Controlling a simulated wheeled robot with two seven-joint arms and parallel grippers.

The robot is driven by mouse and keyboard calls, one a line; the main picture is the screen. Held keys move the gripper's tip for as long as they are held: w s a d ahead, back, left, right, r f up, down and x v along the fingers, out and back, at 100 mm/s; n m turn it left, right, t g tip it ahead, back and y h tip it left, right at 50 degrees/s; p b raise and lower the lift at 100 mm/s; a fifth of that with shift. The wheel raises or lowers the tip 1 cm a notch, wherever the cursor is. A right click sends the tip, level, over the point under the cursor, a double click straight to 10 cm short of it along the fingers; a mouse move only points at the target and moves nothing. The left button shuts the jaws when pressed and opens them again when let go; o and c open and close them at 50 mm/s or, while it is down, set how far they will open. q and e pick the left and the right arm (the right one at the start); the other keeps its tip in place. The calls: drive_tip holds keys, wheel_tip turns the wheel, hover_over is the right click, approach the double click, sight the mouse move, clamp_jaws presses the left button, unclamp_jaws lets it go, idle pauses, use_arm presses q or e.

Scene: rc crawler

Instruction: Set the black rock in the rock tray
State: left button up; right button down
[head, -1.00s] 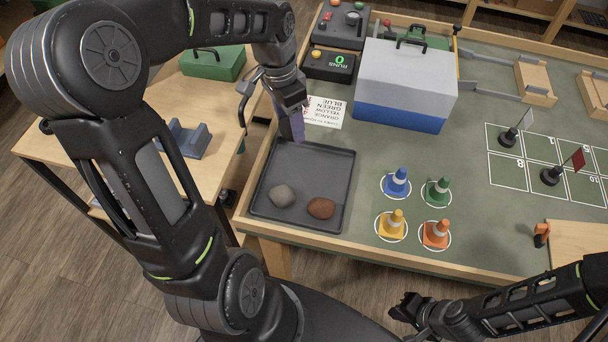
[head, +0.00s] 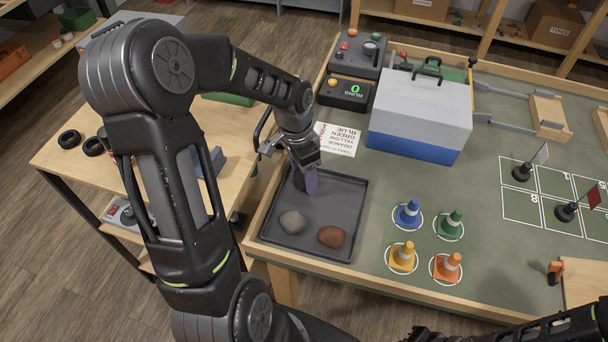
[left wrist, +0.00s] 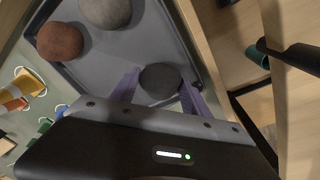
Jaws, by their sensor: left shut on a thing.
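The black rock (left wrist: 160,83) is between the purple fingers of my left gripper (left wrist: 158,92) in the left wrist view. In the head view only a dark part of the rock (head: 299,181) shows beside the fingers. My left gripper (head: 308,182) is shut on it over the back part of the dark rock tray (head: 345,192). I cannot tell whether the rock touches the tray floor. A grey rock (head: 292,222) and a brown rock (head: 332,236) lie in the front of the tray. The right gripper is not clearly visible; part of my right arm shows at bottom right.
A grey and blue box (head: 418,115) stands behind the tray to the right.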

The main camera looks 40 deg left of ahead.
sight(299, 173)
use_arm(q)
drive_tip(key=shift+f, duration=0.25)
drive_tip(key=shift+f, duration=0.2)
drive_tip(key=o, duration=1.6)
drive_tip(key=shift+o, duration=0.2)
drive_tip(key=shift+r, duration=0.2)
wheel_tip(299, 173, up, 12)
drive_tip(key=a, duration=0.1)
drive_tip(key=shift+s, duration=0.25)
